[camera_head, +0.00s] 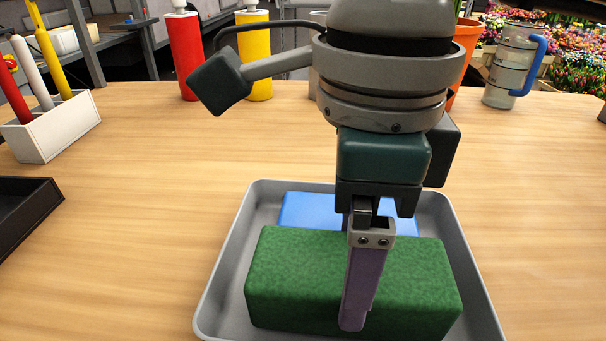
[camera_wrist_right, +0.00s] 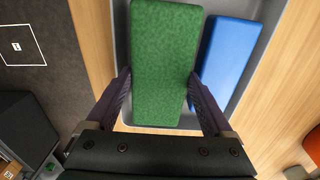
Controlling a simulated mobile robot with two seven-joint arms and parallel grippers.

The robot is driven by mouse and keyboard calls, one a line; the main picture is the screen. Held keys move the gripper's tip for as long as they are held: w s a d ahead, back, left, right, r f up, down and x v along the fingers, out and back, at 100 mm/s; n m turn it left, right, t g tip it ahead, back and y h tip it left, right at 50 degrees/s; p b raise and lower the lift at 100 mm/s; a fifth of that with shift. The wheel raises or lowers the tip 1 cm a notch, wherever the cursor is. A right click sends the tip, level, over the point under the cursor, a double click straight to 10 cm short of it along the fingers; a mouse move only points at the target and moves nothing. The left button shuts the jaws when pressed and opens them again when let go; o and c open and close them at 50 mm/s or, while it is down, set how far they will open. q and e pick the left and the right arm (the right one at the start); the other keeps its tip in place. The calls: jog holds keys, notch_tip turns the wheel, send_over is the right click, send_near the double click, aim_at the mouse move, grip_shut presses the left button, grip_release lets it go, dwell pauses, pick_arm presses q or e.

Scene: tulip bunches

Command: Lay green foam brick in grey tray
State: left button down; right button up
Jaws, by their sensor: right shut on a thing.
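The green foam brick (camera_head: 290,275) is inside the outline of the grey tray (camera_head: 232,250), lying flat and lengthwise across its front part. I cannot tell whether its underside touches the tray floor. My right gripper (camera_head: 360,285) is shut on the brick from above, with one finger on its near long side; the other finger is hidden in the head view. In the right wrist view, the fingers of my right gripper (camera_wrist_right: 163,88) lie along both long sides of the green brick (camera_wrist_right: 163,60). My left gripper is not in view.
A blue block (camera_head: 300,210) lies in the tray behind the green brick. A black tray (camera_head: 25,212) and a white holder with coloured sticks (camera_head: 55,130) stand at left. Red (camera_head: 185,55) and yellow (camera_head: 254,60) bottles and a clear jug (camera_head: 512,70) stand at the back.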

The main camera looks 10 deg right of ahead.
jog(key=o, duration=1.1)
notch_tip(320, 180, up, 10)
jog(key=shift+f+p, duration=0.1)
jog(key=shift+p, duration=0.55)
